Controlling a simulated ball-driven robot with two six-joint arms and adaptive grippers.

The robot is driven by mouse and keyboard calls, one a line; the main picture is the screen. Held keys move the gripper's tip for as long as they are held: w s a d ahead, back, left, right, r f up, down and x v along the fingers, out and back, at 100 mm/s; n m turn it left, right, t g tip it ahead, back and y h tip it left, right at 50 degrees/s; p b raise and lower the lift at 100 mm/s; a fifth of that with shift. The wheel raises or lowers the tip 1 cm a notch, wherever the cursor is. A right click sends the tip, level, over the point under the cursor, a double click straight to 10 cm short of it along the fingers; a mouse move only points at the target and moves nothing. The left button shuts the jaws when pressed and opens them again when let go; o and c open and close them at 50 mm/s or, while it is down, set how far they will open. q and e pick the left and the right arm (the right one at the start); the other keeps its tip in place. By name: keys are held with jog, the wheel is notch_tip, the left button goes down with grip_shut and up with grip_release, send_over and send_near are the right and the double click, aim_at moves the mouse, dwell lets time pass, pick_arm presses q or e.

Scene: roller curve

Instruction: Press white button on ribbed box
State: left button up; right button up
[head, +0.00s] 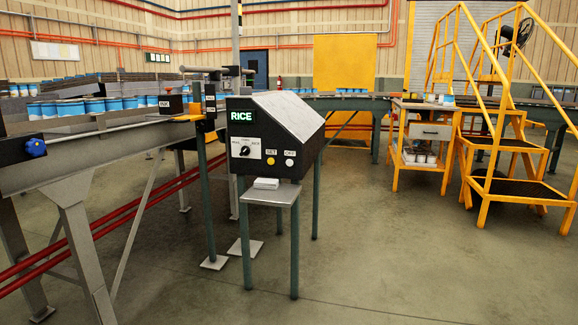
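A black control box (262,178) with a sloped grey top and a green RICE label stands on green legs near the middle of the head view. On its front face, a small round white button (290,162) sits at the right, below a small label. A yellow button (271,161) is just left of it. A black rotary knob (245,151) on a white plate is further left. Ribs on the box are too fine to make out. Neither of my grippers is in view, and nothing covers the white button.
A small grey shelf (285,195) with white papers (266,183) juts out below the box. A conveyor (90,152) carrying blue-and-white cans runs at the left. A yellow-framed workbench (422,112) and yellow stairs (505,187) stand at the right. The floor in front and to the right is clear.

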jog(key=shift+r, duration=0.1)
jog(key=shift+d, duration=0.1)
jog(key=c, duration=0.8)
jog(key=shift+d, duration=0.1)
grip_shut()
